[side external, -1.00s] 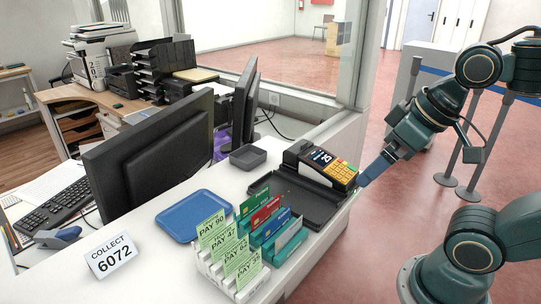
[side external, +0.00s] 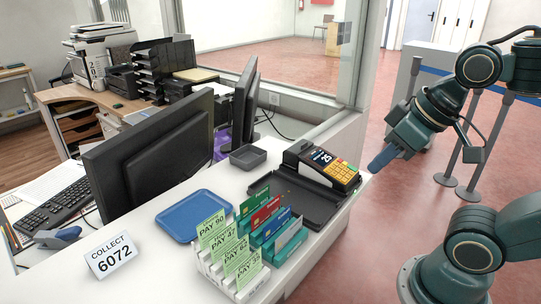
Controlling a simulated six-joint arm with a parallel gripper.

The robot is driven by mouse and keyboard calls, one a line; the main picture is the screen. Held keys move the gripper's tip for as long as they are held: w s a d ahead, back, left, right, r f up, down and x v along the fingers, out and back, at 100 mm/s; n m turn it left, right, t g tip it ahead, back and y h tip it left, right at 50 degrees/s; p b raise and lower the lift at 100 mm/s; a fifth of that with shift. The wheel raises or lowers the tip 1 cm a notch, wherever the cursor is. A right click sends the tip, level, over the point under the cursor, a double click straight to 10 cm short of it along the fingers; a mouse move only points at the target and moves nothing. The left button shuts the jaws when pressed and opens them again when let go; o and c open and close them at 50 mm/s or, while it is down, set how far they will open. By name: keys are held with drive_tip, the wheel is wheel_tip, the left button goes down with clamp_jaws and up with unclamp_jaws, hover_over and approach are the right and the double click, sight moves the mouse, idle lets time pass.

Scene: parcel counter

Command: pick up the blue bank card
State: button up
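The blue bank card (side external: 276,222) stands in a teal slotted rack at the front of the counter. It is between a red card (side external: 265,212) and a whitish card (side external: 288,235), with a green card (side external: 255,203) farther back. Its lower part is hidden by the rack. My gripper (side external: 374,166) is in the air at the right, beyond the counter's edge and beside the card terminal, well apart from the blue card. Its fingers are seen side-on and overlap, so their opening does not show. I see nothing held in it.
Green PAY slips (side external: 227,253) stand in a white rack left of the cards. A black tray (side external: 308,205) and a card terminal (side external: 322,166) lie behind them. A blue tray (side external: 194,216), a COLLECT 6072 sign (side external: 112,254) and monitors (side external: 150,160) are to the left.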

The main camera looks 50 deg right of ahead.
drive_tip(key=w+a+r+n+g, duration=0.1)
drive_tip(key=w+a+n+g, duration=0.1)
drive_tip(key=w+a+n, duration=0.3)
drive_tip(key=w+a+r+n+g+y, duration=0.1)
drive_tip(key=w+a+n, duration=0.4)
drive_tip(key=n, duration=0.8)
drive_tip(key=shift+w+a+r+g, duration=0.25)
drive_tip(key=shift+w+r+g, duration=0.25)
drive_tip(key=shift+w+g, duration=1.05)
drive_tip(key=shift+w+t, duration=0.15)
drive_tip(key=shift+t, duration=0.1)
hover_over(278, 216)
drive_tip(key=d, duration=0.1)
drive_tip(key=shift+w+f, duration=0.1)
drive_tip(key=shift+f, duration=4.15)
drive_tip(key=shift+f, duration=0.15)
drive_tip(key=shift+a+f, duration=0.2)
drive_tip(key=shift+f, duration=1.05)
drive_tip(key=shift+a+f, duration=0.2)
drive_tip(key=shift+f, duration=1)
drive_tip(key=shift+f, duration=0.2)
